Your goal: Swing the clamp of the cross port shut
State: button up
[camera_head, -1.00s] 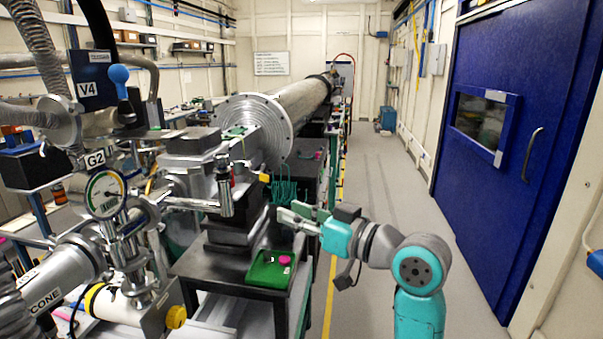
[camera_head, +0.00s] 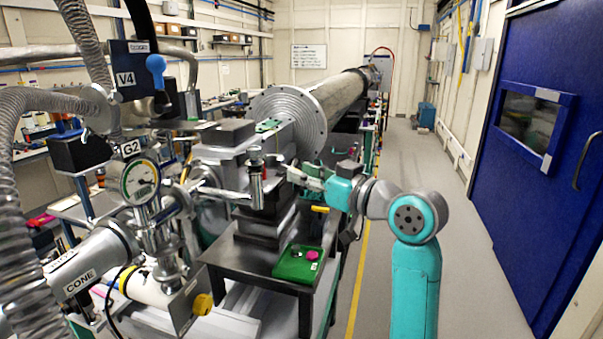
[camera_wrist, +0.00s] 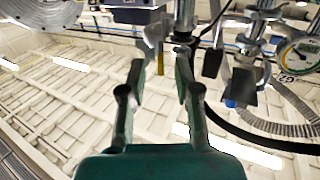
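The cross (camera_head: 158,235) stands at the left in the head view, below the round gauge marked G2 (camera_head: 140,182). A metal arm runs right from it to a small upright cylinder (camera_head: 256,187). I cannot make out the clamp or how far it stands open. My gripper (camera_head: 297,176) is right of that cylinder, apart from it in the picture, pointing left. Metal port parts (camera_wrist: 186,14) show beyond the fingertips, with the gauge (camera_wrist: 306,50) at the right.
A green tray (camera_head: 290,276) with a pink cap (camera_head: 312,254) lies on a dark table (camera_head: 240,254) below my gripper. A large flanged tube (camera_head: 330,97) runs behind. A yellow-ended part (camera_head: 320,209) sits under my gripper.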

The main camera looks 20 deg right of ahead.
jog(key=shift+w+a, duration=0.3)
jog(key=shift+w, duration=0.25)
grip_shut()
